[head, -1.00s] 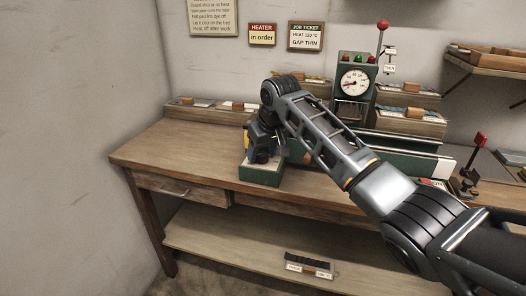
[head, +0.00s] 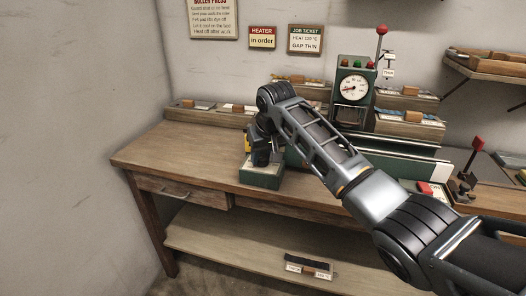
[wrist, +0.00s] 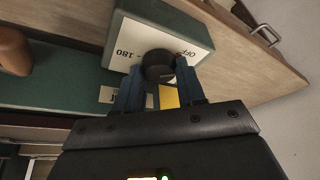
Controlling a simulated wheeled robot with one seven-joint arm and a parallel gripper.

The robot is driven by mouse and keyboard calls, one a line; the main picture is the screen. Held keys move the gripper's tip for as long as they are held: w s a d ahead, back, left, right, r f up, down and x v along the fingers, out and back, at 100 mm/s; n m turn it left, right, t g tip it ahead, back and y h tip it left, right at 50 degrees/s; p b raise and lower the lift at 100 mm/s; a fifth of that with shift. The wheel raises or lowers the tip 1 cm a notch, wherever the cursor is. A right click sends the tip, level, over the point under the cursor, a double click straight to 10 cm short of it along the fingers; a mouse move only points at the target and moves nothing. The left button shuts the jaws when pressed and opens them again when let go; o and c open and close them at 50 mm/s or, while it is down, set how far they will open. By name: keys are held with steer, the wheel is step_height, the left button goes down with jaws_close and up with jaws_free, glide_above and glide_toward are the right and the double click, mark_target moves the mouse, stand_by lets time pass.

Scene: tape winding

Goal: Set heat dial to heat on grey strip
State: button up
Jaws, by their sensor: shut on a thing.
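The heat dial is a black round knob (wrist: 159,65) on the white label plate of a green box (wrist: 116,45). In the wrist view the plate reads "OFF" on one side and "180" on the other, upside down. My gripper (wrist: 160,84) has its blue fingers on either side of the knob, shut on it. The pointer mark is not clear. In the head view the green box (head: 260,180) stands at the bench's front edge, with my gripper (head: 262,158) over it and hiding the knob. I cannot pick out a grey strip for sure.
The job ticket (head: 305,39) reads heat 120 °C and gap thin; a heater sign (head: 262,37) says in order. A green machine with a round gauge (head: 352,88) and a red-knobbed lever (head: 382,30) stands behind my arm. The bench's left part (head: 175,150) is clear.

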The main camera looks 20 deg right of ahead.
steer(key=m+p, duration=0.1)
steer(key=m+h+p, duration=0.1)
steer(key=shift+a+r+m, duration=0.2)
steer(key=shift+m, duration=0.1)
steer(key=m+h+p, duration=0.1)
steer(key=m, duration=0.1)
steer(key=shift+f+m+p, duration=0.15)
steer(key=shift+m+p, duration=0.15)
steer(key=shift+p, duration=0.05)
steer(key=m, duration=0.2)
steer(key=m+g+h, duration=0.1)
steer(key=m, duration=0.2)
steer(key=shift+w+f+g+h, duration=0.1)
steer(key=shift+g+h, duration=0.2)
steer(key=o, duration=1)
steer(key=shift+b+v, duration=0.35)
steer(key=shift+v, duration=3.6)
